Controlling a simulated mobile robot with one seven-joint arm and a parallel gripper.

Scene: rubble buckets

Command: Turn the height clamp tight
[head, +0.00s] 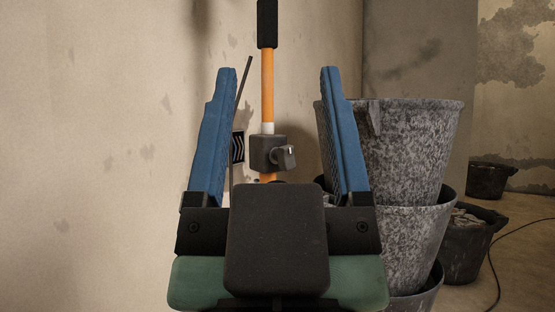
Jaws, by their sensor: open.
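The height clamp (265,153) is a dark grey block around an orange pole (267,88). A small knob or lever (284,158) sticks out from its right front side. A white band shows on the pole just above the clamp, and a black sleeve covers the pole's top. My gripper (281,78) is open, with its two blue fingers apart. In the picture the clamp and pole appear between the fingers, beyond my gripper's dark body. The fingers do not touch the clamp. The pole's lower part is hidden behind my gripper.
Stacked grey, speckled buckets (410,150) stand close on the right. A bucket of rubble (465,245) and another dark bucket (490,178) stand farther right. A black cable (494,265) lies on the floor. A plain wall (90,150) fills the left. A thin dark rod (242,90) leans left of the pole.

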